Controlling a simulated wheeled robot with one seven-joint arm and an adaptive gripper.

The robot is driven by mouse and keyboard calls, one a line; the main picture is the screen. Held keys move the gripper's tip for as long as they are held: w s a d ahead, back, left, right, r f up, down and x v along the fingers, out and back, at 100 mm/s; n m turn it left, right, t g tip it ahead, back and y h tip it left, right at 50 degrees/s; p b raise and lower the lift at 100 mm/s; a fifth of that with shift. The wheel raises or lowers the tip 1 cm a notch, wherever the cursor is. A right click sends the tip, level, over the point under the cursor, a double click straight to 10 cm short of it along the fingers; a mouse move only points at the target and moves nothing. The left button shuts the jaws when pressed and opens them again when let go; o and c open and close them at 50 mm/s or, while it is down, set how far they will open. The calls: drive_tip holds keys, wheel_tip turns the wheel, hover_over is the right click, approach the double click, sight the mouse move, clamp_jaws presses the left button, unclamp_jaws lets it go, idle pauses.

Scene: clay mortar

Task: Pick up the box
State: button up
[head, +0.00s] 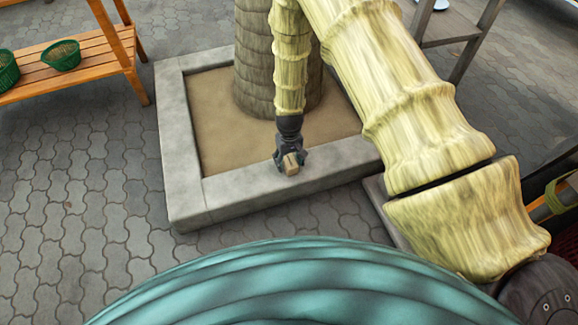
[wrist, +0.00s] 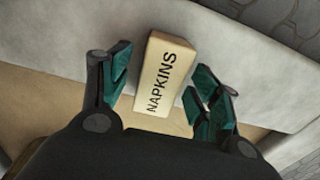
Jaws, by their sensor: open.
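The box (head: 291,165) is small and tan and lies on the grey stone border around the tree bed. In the wrist view the box (wrist: 163,82) carries the word NAPKINS. My gripper (head: 290,157) is directly over the box. In the wrist view my gripper (wrist: 160,88) is open, with one teal-padded finger to the left of the box and one to the right. Gaps show between the box and the fingers. The lower end of the box is close to the gripper's palm.
The stone border (head: 185,190) frames a sandy bed (head: 215,125) with a thick tree trunk (head: 250,60). A wooden bench (head: 75,75) with green baskets (head: 62,55) stands at the far left. Open paving (head: 80,190) lies left of the border. A table (head: 455,28) stands at the upper right.

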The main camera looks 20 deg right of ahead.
drive_tip(key=shift+f, duration=0.1)
drive_tip(key=c, duration=1.1)
